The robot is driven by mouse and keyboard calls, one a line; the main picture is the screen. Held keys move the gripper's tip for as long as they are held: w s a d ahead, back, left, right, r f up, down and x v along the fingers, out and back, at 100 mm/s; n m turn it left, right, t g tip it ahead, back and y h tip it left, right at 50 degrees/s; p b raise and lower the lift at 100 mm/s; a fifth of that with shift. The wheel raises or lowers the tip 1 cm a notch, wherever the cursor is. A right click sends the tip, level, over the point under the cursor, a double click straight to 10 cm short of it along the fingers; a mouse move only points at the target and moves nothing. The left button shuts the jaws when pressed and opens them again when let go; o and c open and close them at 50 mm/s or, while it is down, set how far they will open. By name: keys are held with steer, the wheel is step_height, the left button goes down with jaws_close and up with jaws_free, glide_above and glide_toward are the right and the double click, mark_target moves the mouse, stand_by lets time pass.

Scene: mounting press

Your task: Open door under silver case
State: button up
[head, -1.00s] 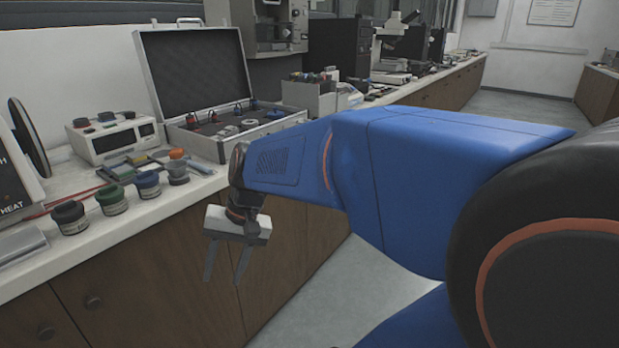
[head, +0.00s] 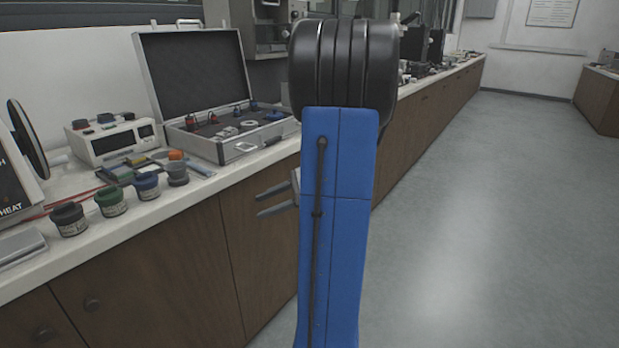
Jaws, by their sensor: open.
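The open silver case (head: 222,148) stands on the counter with its lid raised and small items inside. Below it is a brown cabinet door (head: 262,250) in the counter front, which looks closed. My blue arm covers the right part of this door and any handle there. My gripper (head: 268,200) shows at the left side of my arm, in front of the upper part of the door. Its two fingers point left and are apart, with nothing between them. I cannot tell whether they touch the door.
Jars (head: 110,201) stand along the counter's front edge at left, near a white device (head: 108,138). The grey floor (head: 470,200) at right is clear.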

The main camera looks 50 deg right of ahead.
steer(key=s+d+f+m+t+h, duration=0.1)
steer(key=s+d+m+t+h, duration=0.25)
steer(key=d, duration=0.65)
steer(key=s+d+f+m+t+h, duration=0.2)
steer(key=s+d+m, duration=0.25)
steer(key=d, duration=0.55)
steer(key=s+d+f+m+t+h, duration=0.15)
steer(key=s+d+m, duration=0.25)
steer(key=d, duration=0.5)
steer(key=w, duration=1.7)
steer(key=shift+w+r+t+h, duration=0.15)
steer(key=shift+w+t+h, duration=0.15)
steer(key=shift+w+t, duration=0.1)
steer(key=shift+a, duration=0.1)
steer(key=shift+s, duration=0.1)
jaws_close()
